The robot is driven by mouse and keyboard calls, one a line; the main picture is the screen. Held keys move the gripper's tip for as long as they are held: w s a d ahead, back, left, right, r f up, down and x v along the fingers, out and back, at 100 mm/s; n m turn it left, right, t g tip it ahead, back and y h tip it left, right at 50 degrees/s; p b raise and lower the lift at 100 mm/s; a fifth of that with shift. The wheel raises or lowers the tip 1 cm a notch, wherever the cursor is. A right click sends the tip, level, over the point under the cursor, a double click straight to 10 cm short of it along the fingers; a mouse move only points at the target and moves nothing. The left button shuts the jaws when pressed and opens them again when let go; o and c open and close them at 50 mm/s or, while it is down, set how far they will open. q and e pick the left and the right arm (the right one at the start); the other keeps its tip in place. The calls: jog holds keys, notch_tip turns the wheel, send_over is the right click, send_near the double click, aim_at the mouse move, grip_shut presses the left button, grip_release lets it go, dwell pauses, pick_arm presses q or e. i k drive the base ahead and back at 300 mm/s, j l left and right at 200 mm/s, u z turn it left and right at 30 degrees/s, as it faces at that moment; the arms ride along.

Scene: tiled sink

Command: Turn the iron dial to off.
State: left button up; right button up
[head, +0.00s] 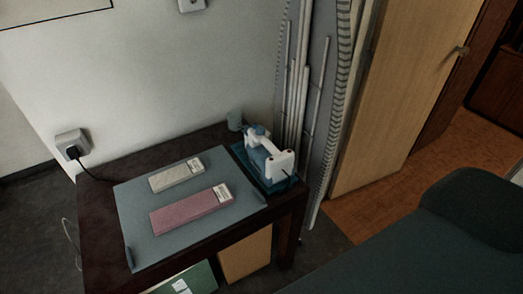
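A blue and white iron (280,163) is at the right end of the small dark table (95,215), on a dark teal base (246,160). Its white flat end faces right and toward the front. The iron's dial is too small and dark to make out, so its setting cannot be told. Neither of my grippers is in the head view.
A plugged wall socket (72,142) is left. An upright ironing board (318,90) stands behind the iron. A dark green padded surface (430,250) fills the lower right.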

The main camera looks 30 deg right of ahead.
aim_at(260, 130)
jog(key=z, duration=2.1)
jog(key=i+j, duration=0.1)
jog(key=j, duration=0.25)
jog(key=i+j, duration=0.15)
jog(key=j, duration=0.25)
